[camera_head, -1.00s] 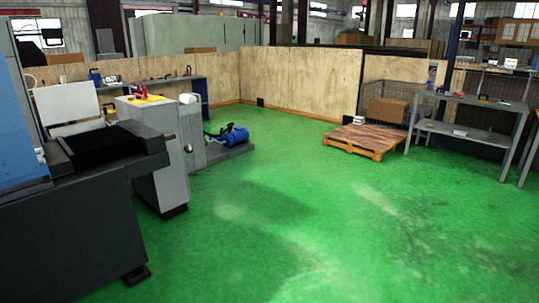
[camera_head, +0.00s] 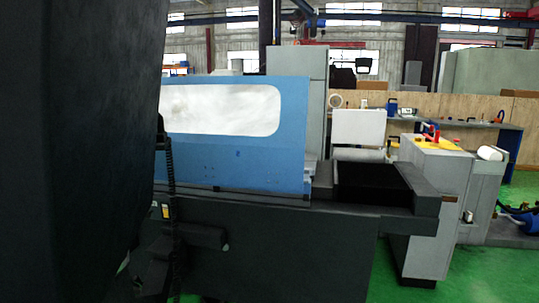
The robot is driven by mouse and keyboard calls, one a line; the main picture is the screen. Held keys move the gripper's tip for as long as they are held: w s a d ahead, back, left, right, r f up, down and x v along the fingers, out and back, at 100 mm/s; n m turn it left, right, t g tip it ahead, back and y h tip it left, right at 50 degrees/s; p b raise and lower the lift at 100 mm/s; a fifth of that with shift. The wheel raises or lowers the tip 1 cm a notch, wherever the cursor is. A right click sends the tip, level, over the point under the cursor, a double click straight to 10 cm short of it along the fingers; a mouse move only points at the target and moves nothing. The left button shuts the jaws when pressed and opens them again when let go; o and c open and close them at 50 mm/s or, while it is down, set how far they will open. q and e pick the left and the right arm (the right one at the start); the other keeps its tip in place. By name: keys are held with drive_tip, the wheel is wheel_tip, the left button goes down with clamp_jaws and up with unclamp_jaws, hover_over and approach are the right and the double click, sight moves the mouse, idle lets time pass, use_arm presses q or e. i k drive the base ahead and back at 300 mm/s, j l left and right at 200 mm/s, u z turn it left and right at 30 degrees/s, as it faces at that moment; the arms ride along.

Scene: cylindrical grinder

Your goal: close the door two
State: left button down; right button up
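The grinder (camera_head: 290,250) stands in front of me with a dark grey base. A blue door panel (camera_head: 235,160) with a long pale window (camera_head: 225,110) covers much of its front. I cannot tell which door is door two, nor whether this panel is fully shut. A large dark shape close to the camera hides the left side of the machine. Neither of my grippers is in view.
A grey cabinet (camera_head: 425,235) with yellow and red items on top stands right of the grinder. A blue-legged bench (camera_head: 517,150) runs along the wooden wall behind. Green floor (camera_head: 350,290) shows at the lower right and below the machine.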

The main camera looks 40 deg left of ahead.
sight(231, 109)
drive_tip(key=i+u, duration=0.3)
drive_tip(key=i, duration=0.45)
drive_tip(key=i+l+u, duration=0.15)
drive_tip(key=i+u, duration=0.2)
drive_tip(key=i, duration=0.4)
